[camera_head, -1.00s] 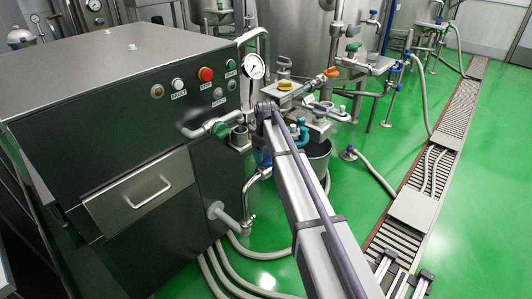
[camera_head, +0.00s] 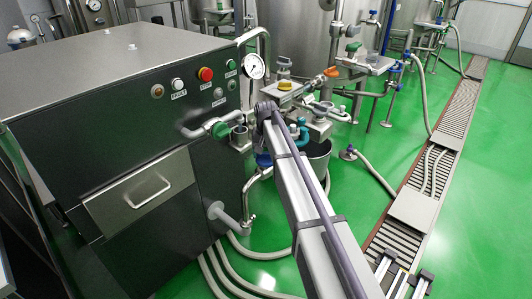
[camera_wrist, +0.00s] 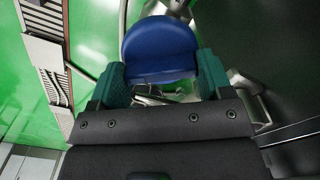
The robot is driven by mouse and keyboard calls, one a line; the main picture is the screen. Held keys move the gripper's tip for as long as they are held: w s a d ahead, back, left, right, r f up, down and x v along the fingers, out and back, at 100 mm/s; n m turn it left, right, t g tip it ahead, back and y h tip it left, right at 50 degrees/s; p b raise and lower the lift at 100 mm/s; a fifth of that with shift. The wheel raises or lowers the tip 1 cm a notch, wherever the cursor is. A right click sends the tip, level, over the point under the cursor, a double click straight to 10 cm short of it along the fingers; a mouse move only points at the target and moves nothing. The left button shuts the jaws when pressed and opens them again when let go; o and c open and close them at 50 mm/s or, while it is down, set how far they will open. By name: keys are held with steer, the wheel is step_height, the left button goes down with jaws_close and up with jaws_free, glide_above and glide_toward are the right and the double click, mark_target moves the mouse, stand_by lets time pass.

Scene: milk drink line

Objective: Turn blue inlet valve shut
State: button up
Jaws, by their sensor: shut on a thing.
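The blue inlet valve handle (camera_wrist: 160,46) is a flat, rounded blue plate in the wrist view. My gripper (camera_wrist: 161,70) has its two teal fingers on either side of the handle's lower part and is shut on it. In the head view, a piece of the blue handle (camera_head: 263,160) shows just left of my arm, beside the dark machine cabinet. My arm hides most of the gripper there. The valve's body and stem are largely hidden.
The dark cabinet (camera_head: 130,150) with buttons fills the left. A pressure gauge (camera_head: 253,67), pipework and a valve with a yellow handle (camera_head: 285,86) stand behind my arm. A grey bucket (camera_head: 318,160) is right of it.

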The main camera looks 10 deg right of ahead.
mark_target(266, 153)
steer(key=m, duration=0.3)
steer(key=shift+m, duration=2.3)
steer(key=o, duration=0.9)
step_height(266, 153, up, 11)
steer(key=p, duration=1.1)
steer(key=s+r+n+p, duration=0.3)
steer(key=s, duration=0.8)
steer(key=s+r+n+p, duration=0.4)
steer(key=s, duration=0.7)
steer(key=s+r+n+p, duration=0.3)
steer(key=s+r+p, duration=0.1)
steer(key=s, duration=0.7)
steer(key=shift+s+d, duration=0.1)
steer(key=shift+s, duration=0.2)
